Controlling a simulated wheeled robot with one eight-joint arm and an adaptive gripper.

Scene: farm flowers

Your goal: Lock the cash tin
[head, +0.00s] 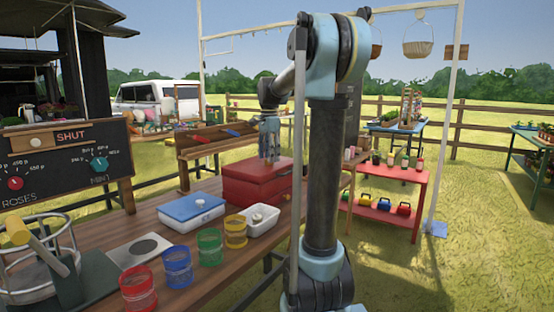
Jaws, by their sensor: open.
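A red metal box (243,187), which looks like the cash tin, stands on the wooden table (178,218). Its lid appears to be down. Its right end is partly hidden behind my arm. My gripper (270,158) points downward just above the back part of the tin's lid, open. I see nothing held in it. I cannot tell whether the fingertips touch the lid. No lock or key can be made out at this size.
A blue-lidded white box (191,208) and a white tray (259,221) with a small pale item sit in front of the tin. Several coloured cups, including a green one (209,247), line the front edge. A dial board (68,162) and wire basket (40,262) stand left. A red shelf (390,215) stands right.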

